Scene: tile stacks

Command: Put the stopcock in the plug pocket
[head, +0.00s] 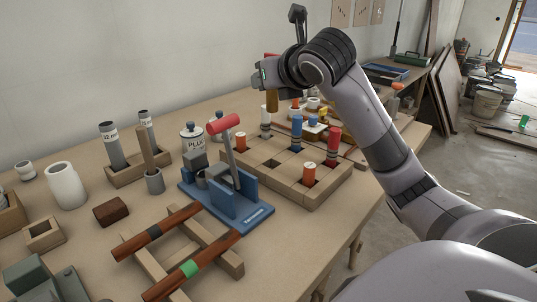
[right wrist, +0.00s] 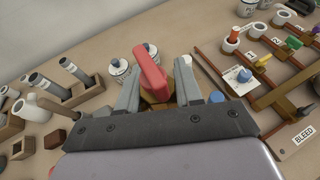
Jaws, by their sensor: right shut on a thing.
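My right gripper (head: 268,84) is high above the bench, behind the wooden block. It is shut on the stopcock, whose brass-coloured body (head: 271,101) hangs below the fingers. In the right wrist view the stopcock's red handle (right wrist: 151,76) stands out between the two fingers, clear of the bench. The plug pocket is not clearly marked. A jar (head: 192,138) bears a label that seems to read PLUG. The wooden block (head: 318,194) has several square pockets, some holding coloured cylinders and some empty, such as one empty pocket (head: 271,163). My left gripper is not in view.
A blue stand (head: 245,217) with a red-topped lever is in front of the block. Grey tubes (head: 112,146) stand in a rack at left. Wooden rails (head: 160,230) lie at the front. A BLEED label (right wrist: 302,134) and coloured valves are at right in the wrist view.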

